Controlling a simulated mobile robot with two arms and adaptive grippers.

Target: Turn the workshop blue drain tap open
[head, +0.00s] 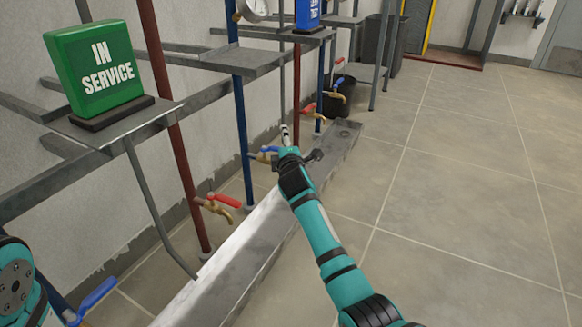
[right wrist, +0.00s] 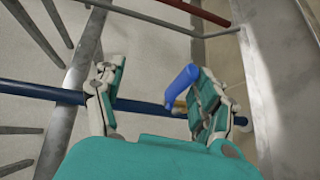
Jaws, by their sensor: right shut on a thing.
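A brass tap with a blue lever (head: 265,151) sits on a blue vertical pipe, mid-frame in the head view. My right gripper (head: 286,134) is at this tap, and the arm partly hides it. In the right wrist view the blue lever (right wrist: 180,86) lies against the inner side of the right-hand finger of my right gripper (right wrist: 152,88). The two fingers look well apart in that view, with the blue pipe (right wrist: 60,94) crossing behind them. The gripper is shut on the lever. My left gripper is out of view.
A red-lever tap (head: 220,203) and another blue-lever tap (head: 92,298) stand nearer. Further red-lever tap (head: 308,107) stands beyond. A grey floor trough (head: 262,228) runs below. A green IN SERVICE sign (head: 99,68) stands on a shelf. Open tiled floor (head: 465,190) lies right.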

